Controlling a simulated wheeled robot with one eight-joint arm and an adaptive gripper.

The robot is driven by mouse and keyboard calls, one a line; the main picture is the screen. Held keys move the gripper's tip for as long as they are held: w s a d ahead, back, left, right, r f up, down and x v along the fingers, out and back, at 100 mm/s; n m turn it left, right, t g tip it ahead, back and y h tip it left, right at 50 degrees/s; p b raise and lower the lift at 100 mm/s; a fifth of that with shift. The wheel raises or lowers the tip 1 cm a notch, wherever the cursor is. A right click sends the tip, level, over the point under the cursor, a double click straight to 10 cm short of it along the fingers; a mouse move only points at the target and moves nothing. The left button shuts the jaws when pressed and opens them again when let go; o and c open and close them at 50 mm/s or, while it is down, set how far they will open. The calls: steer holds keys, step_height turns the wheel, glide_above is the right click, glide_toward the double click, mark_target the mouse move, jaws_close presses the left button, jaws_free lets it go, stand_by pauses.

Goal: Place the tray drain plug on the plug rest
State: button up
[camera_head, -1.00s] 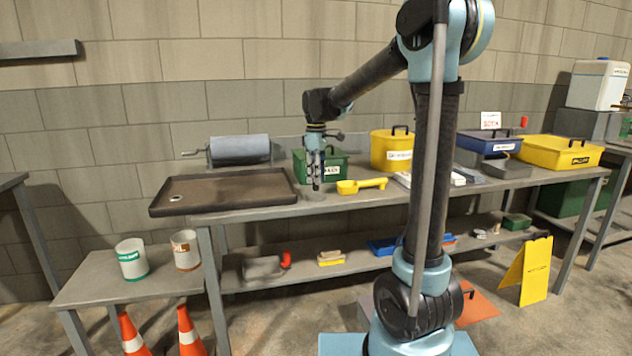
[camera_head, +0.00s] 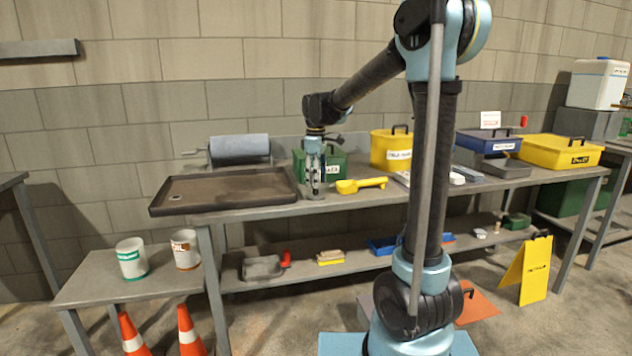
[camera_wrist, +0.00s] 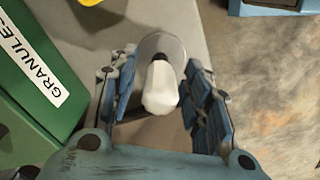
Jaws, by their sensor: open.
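My gripper (camera_head: 315,193) is low over the bench's front part, right of the dark tray, pointing down. In the wrist view my gripper (camera_wrist: 160,80) is open, with one finger on each side of a white plug-like piece (camera_wrist: 160,88). The piece looks to be the drain plug and has a dark neck at its far end. Gaps show between it and both fingers. Beyond its neck is a round grey disc (camera_wrist: 152,46), which looks like the plug rest. The piece overlaps the disc, but contact between them is hidden. In the head view the fingers mostly cover both.
The shallow dark tray (camera_head: 225,190) has a pale round spot at its left corner. A green GRANULES box (camera_wrist: 42,75) stands close to my gripper. A yellow scoop (camera_head: 361,184) lies to the right, before a yellow container (camera_head: 391,151). The bench edge (camera_head: 270,211) is near.

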step_height(320, 180, up, 12)
steer(key=shift+f, duration=0.1)
steer(key=s+d+f+m+t, duration=0.1)
steer(key=s+d+f+m, duration=0.35)
steer(key=s+d, duration=0.4)
steer(key=s+d+f+m, duration=0.3)
steer(key=s+d+f, duration=0.2)
steer(key=s+d, duration=0.3)
steer(key=s+d+f+m, duration=0.2)
steer(key=s+f+m, duration=0.1)
steer(key=s+f, duration=0.4)
steer(key=s+d+f+m+t, duration=0.1)
steer(key=s+d+f+m, duration=0.2)
steer(key=s+f, duration=0.5)
steer(key=shift+s+f, duration=0.15)
steer(key=shift+f, duration=0.2)
steer(key=shift+m, duration=0.25)
